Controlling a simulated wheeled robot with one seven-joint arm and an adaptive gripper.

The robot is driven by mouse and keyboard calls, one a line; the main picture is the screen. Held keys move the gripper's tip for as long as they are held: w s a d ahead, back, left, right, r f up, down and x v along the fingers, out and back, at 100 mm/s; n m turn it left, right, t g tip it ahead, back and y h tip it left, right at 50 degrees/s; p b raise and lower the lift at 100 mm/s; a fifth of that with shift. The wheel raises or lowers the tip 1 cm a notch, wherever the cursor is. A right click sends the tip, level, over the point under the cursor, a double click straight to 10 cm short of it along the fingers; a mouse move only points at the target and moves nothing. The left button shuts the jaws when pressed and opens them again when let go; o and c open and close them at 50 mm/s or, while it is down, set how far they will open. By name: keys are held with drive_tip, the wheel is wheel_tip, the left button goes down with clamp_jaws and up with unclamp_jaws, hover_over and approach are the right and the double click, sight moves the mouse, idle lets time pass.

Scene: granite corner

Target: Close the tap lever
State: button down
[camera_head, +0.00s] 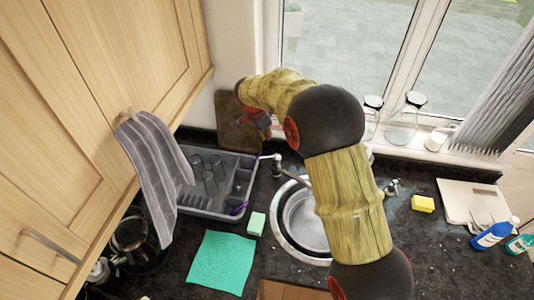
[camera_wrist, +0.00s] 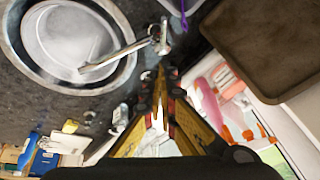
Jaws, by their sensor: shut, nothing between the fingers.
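The metal tap stands at the back rim of the round sink; its spout (camera_wrist: 112,58) reaches over the bowl in the wrist view, and its body shows in the head view (camera_head: 277,163). A short lever-like part (camera_wrist: 164,32) stands at the tap's base end; I cannot tell its exact position. My gripper (camera_wrist: 160,78) is shut and empty, its fingertips pointing toward the tap base and apart from it in the picture. In the head view my gripper (camera_head: 264,124) shows partly above the tap, near the window wall.
The round sink (camera_head: 283,228) is partly hidden by my arm. A grey dish rack (camera_head: 208,207) with glasses is left of the tap. A brown board (camera_head: 232,122) leans behind it. Glass jars (camera_head: 403,124) stand by the window. A yellow sponge (camera_head: 423,204) lies right of the sink.

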drive_tip(key=p, duration=0.3)
hover_over(267, 158)
drive_tip(key=d, duration=0.2)
wheel_tip(267, 158, down, 10)
drive_tip(key=shift+s+a+f+m+p, duration=0.2)
drive_tip(key=shift+a+f, duration=0.3)
drive_tip(key=shift+f, duration=0.25)
drive_tip(key=shift+s+a+f+m+p, duration=0.2)
drive_tip(key=shift+a+f, duration=0.3)
drive_tip(key=shift+f, duration=0.2)
drive_tip(key=shift+a+f+b, duration=0.1)
drive_tip(key=shift+b, duration=0.25)
drive_tip(key=b, duration=0.1)
drive_tip(key=f+b, duration=0.1)
drive_tip(key=b, duration=0.1)
drive_tip(key=shift+s+a, duration=0.25)
drive_tip(key=shift+a, duration=0.05)
drive_tip(key=s+a+f+b, duration=0.1)
drive_tip(key=b, duration=0.8)
drive_tip(key=shift+a+f+t+h, duration=0.1)
drive_tip(key=shift+f+t+h, duration=0.1)
drive_tip(key=shift+t+h, duration=0.15)
drive_tip(key=shift+r, duration=0.1)
drive_tip(key=v, duration=1.2)
